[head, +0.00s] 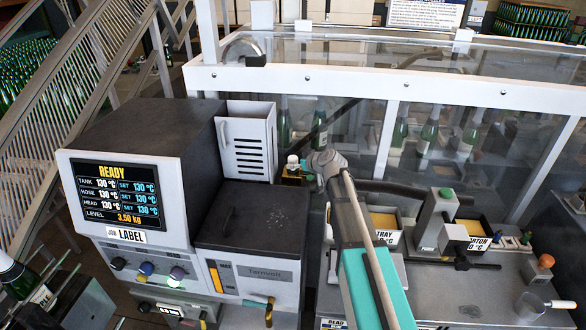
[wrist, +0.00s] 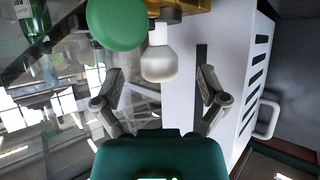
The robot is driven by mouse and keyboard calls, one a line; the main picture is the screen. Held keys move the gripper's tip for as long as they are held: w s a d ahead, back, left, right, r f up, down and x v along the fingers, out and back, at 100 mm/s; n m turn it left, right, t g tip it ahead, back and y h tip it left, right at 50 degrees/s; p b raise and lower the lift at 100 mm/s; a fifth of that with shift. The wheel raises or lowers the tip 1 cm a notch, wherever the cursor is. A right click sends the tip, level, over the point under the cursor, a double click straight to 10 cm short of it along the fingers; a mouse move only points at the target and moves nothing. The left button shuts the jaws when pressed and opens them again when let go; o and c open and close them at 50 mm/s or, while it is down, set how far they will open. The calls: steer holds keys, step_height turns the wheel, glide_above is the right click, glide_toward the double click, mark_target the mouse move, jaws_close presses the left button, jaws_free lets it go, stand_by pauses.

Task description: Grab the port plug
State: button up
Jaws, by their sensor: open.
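A white rounded knob (wrist: 160,62), which looks like the port plug, sits against a brass-coloured block (wrist: 193,24) in the wrist view. In the head view the white knob (head: 293,160) stands on top of the small brass block (head: 291,179). My gripper (wrist: 160,78) is open, its two fingers apart to either side of the knob in the wrist picture. I cannot tell how deep the knob is between them. In the head view my gripper (head: 322,165) is just right of the knob, and its fingers are mostly hidden.
A green round head (wrist: 117,24) is close beside the knob in the wrist view. A white slotted bin (head: 249,139) stands left of the knob, behind the dark-topped melter (head: 250,222). A clear guard with a white frame (head: 390,75) runs behind. A tray (head: 383,222) is to the right.

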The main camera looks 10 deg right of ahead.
steer(key=shift+b+x, duration=0.7)
steer(key=shift+x, duration=1.15)
steer(key=shift+s, duration=0.1)
jaws_close()
